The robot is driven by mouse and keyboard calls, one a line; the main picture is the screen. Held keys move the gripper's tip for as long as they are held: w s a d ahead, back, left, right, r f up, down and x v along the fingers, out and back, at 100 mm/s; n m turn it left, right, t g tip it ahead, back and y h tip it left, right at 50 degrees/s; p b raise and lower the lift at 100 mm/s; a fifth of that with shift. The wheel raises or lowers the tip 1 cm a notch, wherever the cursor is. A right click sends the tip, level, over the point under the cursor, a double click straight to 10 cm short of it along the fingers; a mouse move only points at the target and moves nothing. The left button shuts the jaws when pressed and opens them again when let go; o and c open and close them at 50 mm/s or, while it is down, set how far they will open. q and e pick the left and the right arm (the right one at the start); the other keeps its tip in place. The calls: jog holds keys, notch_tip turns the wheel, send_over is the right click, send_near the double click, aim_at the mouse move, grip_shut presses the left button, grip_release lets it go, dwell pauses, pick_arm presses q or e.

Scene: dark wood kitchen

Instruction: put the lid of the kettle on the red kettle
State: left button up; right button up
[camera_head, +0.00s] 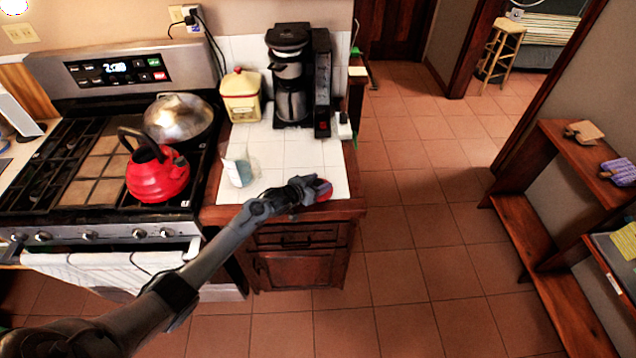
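The red kettle (158,178) stands on the right front of the stove, its dark handle arching up on its upper left. A small red piece, which looks like the kettle lid (324,190), is at the right front corner of the white tiled counter. My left gripper (318,187) reaches over the counter from the lower left, with its dark fingers at the red lid. The fingers partly cover the lid, so I cannot tell whether they grip it or only surround it, or whether it rests on the counter. My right gripper is out of view.
A steel lidded pan (179,118) stands behind the kettle. A clear and bluish container (238,168) stands on the counter between stove and gripper. A yellow canister (241,97) and a black coffee maker (291,75) stand behind. The floor to the right is clear.

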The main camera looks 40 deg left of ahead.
pick_arm(q)
jog(key=shift+o, duration=0.9)
jog(key=shift+f+b, duration=0.1)
jog(key=shift+b, duration=0.25)
jog(key=p+v, duration=0.1)
jog(key=v, duration=0.9)
jog(key=shift+s+a+p, duration=0.1)
jog(key=shift+p, duration=0.3)
jog(key=s+d+f+m+g+y, duration=0.1)
jog(key=s+d+f+g, duration=0.15)
jog(key=s+d, duration=0.5)
jog(key=s+d+f+g, duration=0.1)
jog(key=s+d+g, duration=0.2)
jog(key=s+d, duration=0.4)
jog(key=s+d+r+g, duration=0.2)
jog(key=s+d, duration=0.1)
jog(key=s, duration=0.5)
jog(key=s+d+r+g, duration=0.2)
jog(key=s+d, duration=0.1)
jog(key=s, duration=0.5)
jog(key=shift+r, duration=0.35)
jog(key=shift+w+d, duration=0.1)
